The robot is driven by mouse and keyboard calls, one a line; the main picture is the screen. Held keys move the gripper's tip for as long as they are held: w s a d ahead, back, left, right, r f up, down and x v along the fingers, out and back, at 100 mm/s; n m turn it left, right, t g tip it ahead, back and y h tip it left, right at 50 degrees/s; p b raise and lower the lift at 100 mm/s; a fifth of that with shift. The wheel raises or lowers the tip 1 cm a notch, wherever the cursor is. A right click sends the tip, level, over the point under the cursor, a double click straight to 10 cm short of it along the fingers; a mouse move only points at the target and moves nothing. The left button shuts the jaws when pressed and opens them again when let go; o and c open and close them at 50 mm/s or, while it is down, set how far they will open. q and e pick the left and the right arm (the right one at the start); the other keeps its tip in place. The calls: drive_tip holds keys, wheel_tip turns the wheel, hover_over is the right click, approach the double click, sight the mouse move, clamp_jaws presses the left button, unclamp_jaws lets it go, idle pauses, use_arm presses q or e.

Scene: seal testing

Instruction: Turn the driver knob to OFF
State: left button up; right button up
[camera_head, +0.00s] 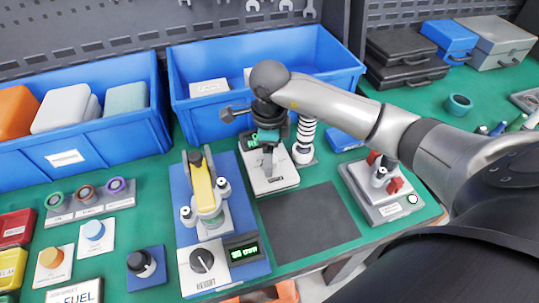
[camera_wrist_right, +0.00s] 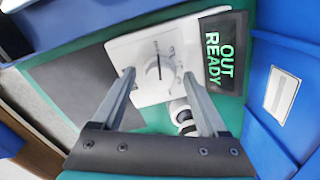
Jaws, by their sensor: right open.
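A knob (camera_wrist_right: 153,72) sits on a white panel (camera_wrist_right: 140,92) in the right wrist view, beside a display (camera_wrist_right: 222,50) reading OUT READY. The knob is pale with a dark pointer line; its small labels cannot be read. My right gripper (camera_wrist_right: 160,70) is open, its two fingers apart on either side of the knob as seen from the wrist. I see no contact with it. In the head view my right gripper (camera_head: 268,150) hangs over the white panel (camera_head: 275,184) and hides the knob. My left gripper is out of view.
A blue station (camera_head: 255,270) with another knob (camera_head: 202,261), a small display and a yellow-handled clamp (camera_head: 203,185) stands left of the panel. Blue bins (camera_head: 250,125) stand behind. A grey device with red parts (camera_head: 385,190) is at right. A dark mat (camera_head: 308,222) lies bare in front.

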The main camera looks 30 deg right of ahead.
drive_tip(key=shift+c, duration=0.3)
clamp_jaws()
idle(0.4)
